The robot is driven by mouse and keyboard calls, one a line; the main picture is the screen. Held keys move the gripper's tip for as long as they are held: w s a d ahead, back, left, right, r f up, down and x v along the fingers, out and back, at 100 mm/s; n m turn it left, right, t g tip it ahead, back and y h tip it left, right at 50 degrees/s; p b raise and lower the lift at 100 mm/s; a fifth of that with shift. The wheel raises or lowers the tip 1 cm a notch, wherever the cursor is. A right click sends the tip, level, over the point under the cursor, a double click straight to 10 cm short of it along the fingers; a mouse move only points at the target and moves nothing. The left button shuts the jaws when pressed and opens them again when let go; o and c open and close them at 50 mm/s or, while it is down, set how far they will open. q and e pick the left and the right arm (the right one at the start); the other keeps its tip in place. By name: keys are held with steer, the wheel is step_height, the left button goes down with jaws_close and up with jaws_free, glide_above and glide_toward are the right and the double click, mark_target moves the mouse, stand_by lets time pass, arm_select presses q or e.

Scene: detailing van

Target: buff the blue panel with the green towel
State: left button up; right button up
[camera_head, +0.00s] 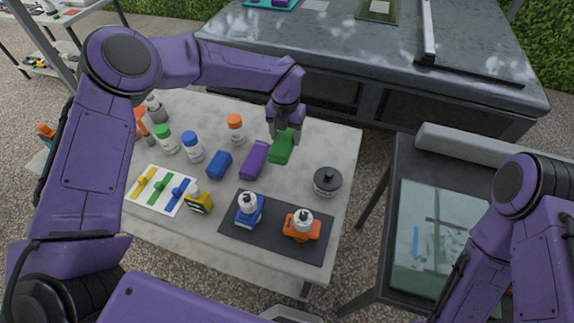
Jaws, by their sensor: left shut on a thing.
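The green towel (279,151) is a small folded block at the far right part of the grey table, beside a purple folded towel (254,160) and a blue one (219,165). My left gripper (284,132) points down and is shut on the green towel's upper end. I cannot tell whether the towel touches the table. I cannot be sure which thing is the blue panel; a pale teal panel (407,252) with a small blue strip lies on the dark table at right. My right arm shows at the right edge, but its gripper is out of view.
A dark mat (232,238) holds a blue tool (249,211) and an orange tool (302,226). A black round pot (327,181), several bottles and a white card (145,198) with coloured strips share the grey table (335,140). A large worktop (330,45) stands behind.

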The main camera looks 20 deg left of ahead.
arm_select(q)
steer(key=s+d, duration=0.3)
steer(key=s, duration=0.8)
steer(key=shift+s+d+b, duration=0.15)
steer(key=shift+s+b, duration=0.15)
steer(key=shift+b, duration=0.1)
